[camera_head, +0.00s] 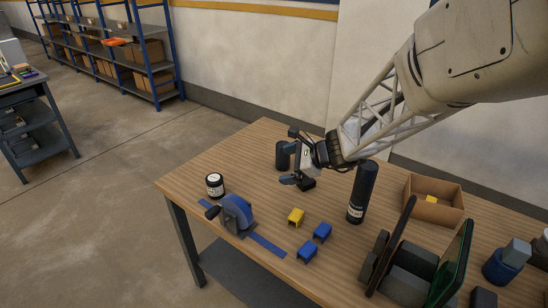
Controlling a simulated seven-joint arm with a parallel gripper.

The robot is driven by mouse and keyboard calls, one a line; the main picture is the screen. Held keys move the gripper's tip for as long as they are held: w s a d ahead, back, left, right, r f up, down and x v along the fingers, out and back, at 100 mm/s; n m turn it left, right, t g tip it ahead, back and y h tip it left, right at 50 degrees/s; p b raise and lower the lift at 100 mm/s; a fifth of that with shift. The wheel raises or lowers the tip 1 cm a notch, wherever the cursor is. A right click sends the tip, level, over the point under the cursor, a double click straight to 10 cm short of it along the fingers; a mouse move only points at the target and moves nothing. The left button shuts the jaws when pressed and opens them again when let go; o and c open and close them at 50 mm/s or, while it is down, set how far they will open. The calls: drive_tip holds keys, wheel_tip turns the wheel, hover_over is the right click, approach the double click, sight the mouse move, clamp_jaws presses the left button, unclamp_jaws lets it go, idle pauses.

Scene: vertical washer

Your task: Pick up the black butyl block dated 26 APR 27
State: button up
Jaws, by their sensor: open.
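Several dark blocks stand at the front right of the wooden table: a dark grey block (404,287) in front, another block (414,261) behind it, and a narrow dark piece (374,256) to the left. A further dark block (483,298) is at the bottom edge. No date is readable on any of them, so I cannot tell which is the butyl block dated 26 APR 27. My gripper (298,182) is open with nothing visible between its fingers. It is above the back middle of the table, well to the left of these blocks.
Dark upright panels (455,264) rise among the blocks. A tall black cylinder (362,192) stands between them and my gripper. An open cardboard box (432,212), yellow clip (296,216), blue clips (322,232), tape dispenser (237,214) and jar (215,189) also occupy the table (335,275).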

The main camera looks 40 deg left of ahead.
sight(216, 178)
drive_tip(key=s+a+f+m+y, duration=0.1)
drive_tip(key=s+a+f+m, duration=0.1)
drive_tip(key=a+f, duration=0.4)
drive_tip(key=s+a+f+m+y, duration=0.1)
drive_tip(key=a+f, duration=0.5)
drive_tip(key=a, duration=0.8)
drive_tip(key=shift+s+a+f+m, duration=0.15)
drive_tip(key=shift+s+f+m, duration=0.15)
drive_tip(key=shift+s+m, duration=0.7)
drive_tip(key=shift+w+a, duration=0.1)
drive_tip(key=shift+w, duration=0.1)
drive_tip(key=shift+x, duration=1.2)
drive_tip(key=shift+a, duration=0.1)
drive_tip(key=shift+x, duration=2.5)
drive_tip(key=shift+s, duration=0.15)
drive_tip(key=shift+c, duration=0.4)
drive_tip(key=shift+r, duration=0.1)
drive_tip(key=c, duration=1.1)
